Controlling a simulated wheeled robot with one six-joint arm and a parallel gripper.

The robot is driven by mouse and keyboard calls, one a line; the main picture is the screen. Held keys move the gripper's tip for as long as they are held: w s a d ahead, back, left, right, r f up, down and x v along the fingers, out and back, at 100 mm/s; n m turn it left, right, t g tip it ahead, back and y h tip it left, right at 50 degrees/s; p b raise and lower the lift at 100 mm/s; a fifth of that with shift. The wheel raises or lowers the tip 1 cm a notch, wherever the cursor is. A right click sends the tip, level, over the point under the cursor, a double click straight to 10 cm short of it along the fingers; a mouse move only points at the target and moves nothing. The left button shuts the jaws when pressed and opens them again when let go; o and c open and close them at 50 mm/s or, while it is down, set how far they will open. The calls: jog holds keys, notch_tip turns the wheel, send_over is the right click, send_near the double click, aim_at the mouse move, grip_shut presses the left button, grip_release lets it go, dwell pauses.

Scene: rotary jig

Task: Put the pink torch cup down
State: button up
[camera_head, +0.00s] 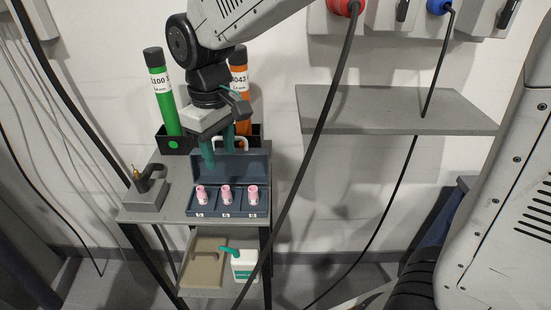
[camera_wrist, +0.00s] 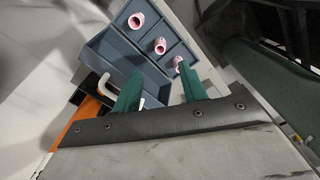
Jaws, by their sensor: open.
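Three pink torch cups stand upright in separate compartments of an open blue-grey box (camera_head: 258,170) on the small table: the left cup (camera_head: 200,195), the middle cup (camera_head: 226,196) and the right cup (camera_head: 252,196). I cannot tell which one the task means. In the wrist view the cups show as a row (camera_wrist: 136,21), (camera_wrist: 160,46), (camera_wrist: 178,64). My gripper (camera_head: 218,152), with two teal fingers, is open and empty, above the back of the box by its lid. The wrist view shows the open fingers (camera_wrist: 162,85) apart from the cups.
A green cylinder (camera_head: 166,100) and an orange cylinder (camera_head: 240,90) stand in a black holder behind the box. A grey block with a dark torch (camera_head: 146,190) is at the table's left. A lower shelf holds a tray (camera_head: 205,265) and a white bottle (camera_head: 244,266). A cable (camera_head: 308,150) hangs to the right.

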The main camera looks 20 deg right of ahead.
jog(key=s+d+r+m, duration=0.45)
jog(key=s+d, duration=0.35)
jog(key=d, duration=0.5)
jog(key=s+d+f+m+t, duration=0.1)
jog(key=s+d+m, duration=0.2)
jog(key=s+d, duration=0.4)
jog(key=s, duration=0.4)
jog(key=shift+s+d, duration=0.3)
jog(key=shift+d, duration=0.1)
jog(key=shift+m, duration=0.25)
